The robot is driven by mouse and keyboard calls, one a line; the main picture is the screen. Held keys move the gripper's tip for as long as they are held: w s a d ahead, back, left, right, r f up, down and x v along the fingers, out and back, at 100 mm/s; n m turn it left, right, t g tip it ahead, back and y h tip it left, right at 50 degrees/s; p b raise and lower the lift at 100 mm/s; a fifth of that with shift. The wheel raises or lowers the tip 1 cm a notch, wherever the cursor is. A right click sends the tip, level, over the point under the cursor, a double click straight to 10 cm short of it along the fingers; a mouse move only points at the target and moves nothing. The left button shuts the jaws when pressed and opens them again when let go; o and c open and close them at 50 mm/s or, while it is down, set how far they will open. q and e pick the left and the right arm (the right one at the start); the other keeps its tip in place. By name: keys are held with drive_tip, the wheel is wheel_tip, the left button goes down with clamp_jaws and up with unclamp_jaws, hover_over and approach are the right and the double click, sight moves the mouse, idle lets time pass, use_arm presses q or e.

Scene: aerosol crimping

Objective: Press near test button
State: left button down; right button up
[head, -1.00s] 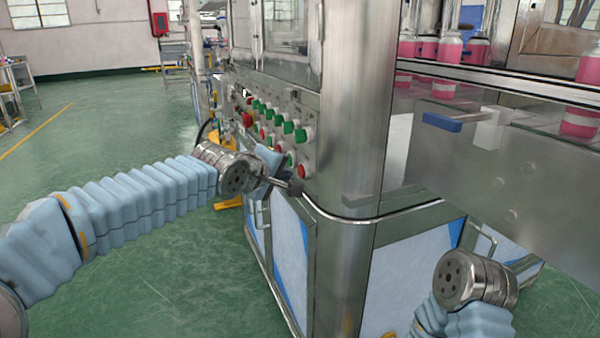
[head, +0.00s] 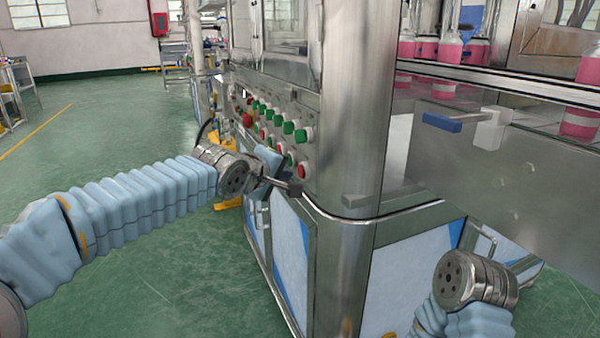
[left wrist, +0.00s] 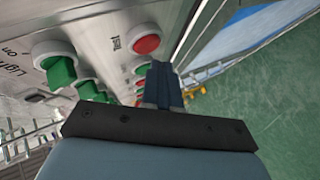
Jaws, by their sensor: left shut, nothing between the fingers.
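The near test button is a red round button on the machine's side panel; it shows in the head view (head: 303,169) at the low near end of the button rows. In the left wrist view the red button (left wrist: 146,44) sits beside the printed word "Test". My left gripper (head: 295,188) is shut and empty, its tip just below and in front of this button in the head view. In the left wrist view the closed fingers (left wrist: 162,85) point at the panel below the button, apparently apart from it. My right wrist shows at lower right; its fingers are not visible.
Green buttons (head: 300,135) and other red ones crowd the panel close by. A large green button (left wrist: 55,62) is left of the test button in the wrist view. A steel corner post (head: 350,110) stands right of the panel. Green floor (head: 140,240) is open at left.

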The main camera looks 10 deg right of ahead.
idle(0.7)
use_arm(q)
drive_tip(key=shift+w+d, duration=0.15)
drive_tip(key=shift+d, duration=0.3)
drive_tip(key=shift+w+d+b, duration=0.1)
drive_tip(key=shift+d+b, duration=0.2)
drive_tip(key=shift+d, duration=0.05)
idle(0.5)
idle(0.3)
drive_tip(key=shift+s+a+b, duration=0.25)
drive_tip(key=shift+a+b, duration=0.05)
drive_tip(key=shift+a, duration=0.45)
drive_tip(key=shift+a, duration=0.1)
drive_tip(key=a, duration=0.1)
drive_tip(key=s+a, duration=0.1)
drive_tip(key=a, duration=0.1)
drive_tip(key=a+b, duration=0.1)
drive_tip(key=shift+s+a, duration=0.25)
drive_tip(key=shift+a, duration=0.05)
